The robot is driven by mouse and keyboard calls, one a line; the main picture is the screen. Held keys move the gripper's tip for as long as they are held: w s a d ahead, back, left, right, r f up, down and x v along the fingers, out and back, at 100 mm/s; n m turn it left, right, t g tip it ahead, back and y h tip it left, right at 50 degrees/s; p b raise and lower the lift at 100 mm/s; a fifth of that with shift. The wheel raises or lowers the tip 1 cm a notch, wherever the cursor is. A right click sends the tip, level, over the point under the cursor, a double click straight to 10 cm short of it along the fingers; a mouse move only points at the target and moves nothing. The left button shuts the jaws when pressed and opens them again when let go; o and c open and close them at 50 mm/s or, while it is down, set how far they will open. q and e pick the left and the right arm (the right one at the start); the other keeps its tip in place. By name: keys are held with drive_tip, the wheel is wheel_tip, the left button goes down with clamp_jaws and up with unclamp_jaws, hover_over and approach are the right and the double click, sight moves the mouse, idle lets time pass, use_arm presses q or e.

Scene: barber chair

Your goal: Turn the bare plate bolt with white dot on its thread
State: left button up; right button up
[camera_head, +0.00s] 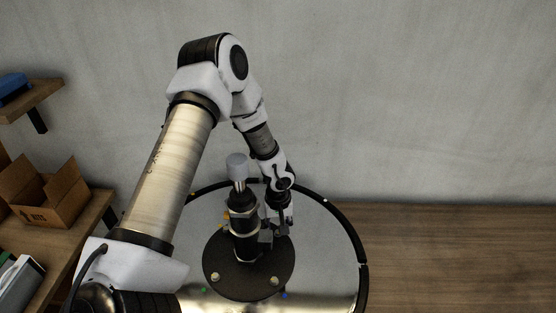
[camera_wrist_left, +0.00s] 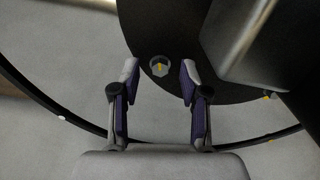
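A round dark plate (camera_head: 225,279) lies on the round base and bears a black column (camera_head: 244,240). Two bolts, one at front left (camera_head: 215,277) and one at front right (camera_head: 275,281), show on the plate; I cannot make out a white dot on either thread. My left gripper (camera_head: 270,233) reaches down behind and right of the column. In the left wrist view my left gripper (camera_wrist_left: 159,72) is open, its fingers on either side of a hex bolt (camera_wrist_left: 159,66) with a yellow mark at its centre. The fingers look apart from it. My right gripper is out of view.
A dark ring (camera_head: 359,240) with small coloured marks runs round the base. The column with its grey-capped top (camera_head: 237,166) stands close beside my left gripper. A shelf with an open cardboard box (camera_head: 50,200) is at left. The wooden floor at right is clear.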

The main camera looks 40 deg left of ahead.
use_arm(q)
drive_tip(key=shift+r, duration=0.15)
wheel_tip(320, 180, up, 12)
idle(0.4)
